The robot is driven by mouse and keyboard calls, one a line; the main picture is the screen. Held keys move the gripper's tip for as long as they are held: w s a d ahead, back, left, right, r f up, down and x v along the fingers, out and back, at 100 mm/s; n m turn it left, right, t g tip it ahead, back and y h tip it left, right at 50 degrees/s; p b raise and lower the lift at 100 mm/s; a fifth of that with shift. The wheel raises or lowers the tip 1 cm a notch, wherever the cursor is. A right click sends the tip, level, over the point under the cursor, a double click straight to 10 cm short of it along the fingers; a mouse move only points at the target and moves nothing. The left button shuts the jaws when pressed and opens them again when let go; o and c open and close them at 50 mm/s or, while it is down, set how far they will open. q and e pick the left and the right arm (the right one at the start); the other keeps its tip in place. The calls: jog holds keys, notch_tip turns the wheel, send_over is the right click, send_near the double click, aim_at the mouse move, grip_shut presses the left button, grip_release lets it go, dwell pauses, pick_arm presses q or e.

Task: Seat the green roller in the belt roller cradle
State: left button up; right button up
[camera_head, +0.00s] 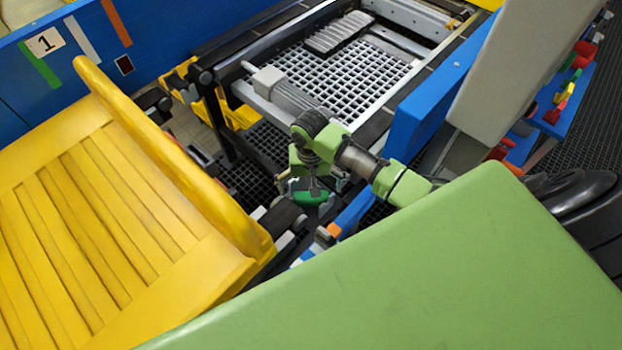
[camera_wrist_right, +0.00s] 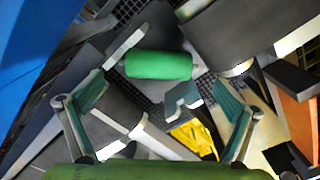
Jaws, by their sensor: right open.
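The green roller (camera_wrist_right: 158,65) lies sideways in the upper middle of the right wrist view. Its left end is beside a pale grey bracket (camera_wrist_right: 125,46), and a second small grey bracket (camera_wrist_right: 182,99) stands below its right part. I cannot tell whether these brackets belong to the cradle, or whether the roller rests in it. My right gripper (camera_wrist_right: 160,104) is open, its two fingers wide apart at left and right, with the roller beyond them and untouched. My left gripper is not in view.
A conveyor frame (camera_head: 240,90) with a white grid stands behind my right arm. A large yellow slatted panel (camera_head: 75,215) fills the left, beside a blue wall (camera_head: 45,85). A blue shelf (camera_head: 578,105) with coloured parts is at the right. Grey parts crowd the gripper.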

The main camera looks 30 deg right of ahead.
jog(key=f, duration=0.4)
jog(key=shift+s+f, duration=0.2)
jog(key=shift+f, duration=0.25)
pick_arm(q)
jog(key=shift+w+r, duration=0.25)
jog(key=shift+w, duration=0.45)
pick_arm(e)
jog(key=shift+c, duration=1.2)
jog(key=c, duration=1.1)
notch_tip(320, 180, up, 10)
jog(key=shift+w+r+p, duration=0.15)
jog(key=shift+p, duration=0.55)
jog(key=shift+c, duration=0.2)
pick_arm(q)
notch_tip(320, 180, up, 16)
jog(key=p, duration=1.5)
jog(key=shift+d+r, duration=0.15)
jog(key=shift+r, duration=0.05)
pick_arm(e)
notch_tip(320, 180, up, 5)
jog(key=m, duration=0.9)
jog(key=shift+d+y, duration=0.15)
jog(key=shift+y, duration=0.15)
